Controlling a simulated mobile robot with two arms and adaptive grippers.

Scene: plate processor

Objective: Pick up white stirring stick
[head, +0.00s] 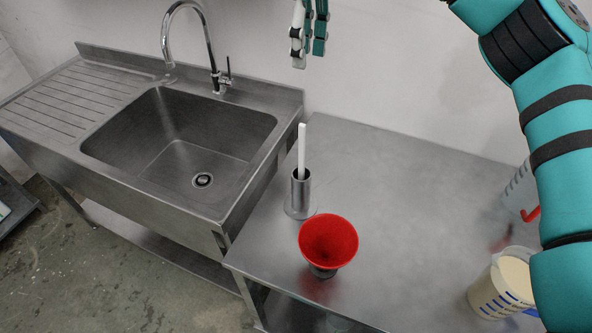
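The white stirring stick (301,148) stands nearly upright in a metal cylindrical holder (301,190) on the steel table. Its lower end is hidden inside the holder. My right gripper (308,57) is at the top edge of the head view, above the stick in the picture and apart from it. Its fingers point down and look close together, with nothing visible held; the angle does not show whether they are open or shut. My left gripper is not in view.
A red funnel (328,242) stands just in front of the holder. A sink (180,145) with a tall faucet (208,45) is at left. A jug of pale liquid (503,285) and another clear container (521,190) stand at right, partly behind my arm. The table's middle is clear.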

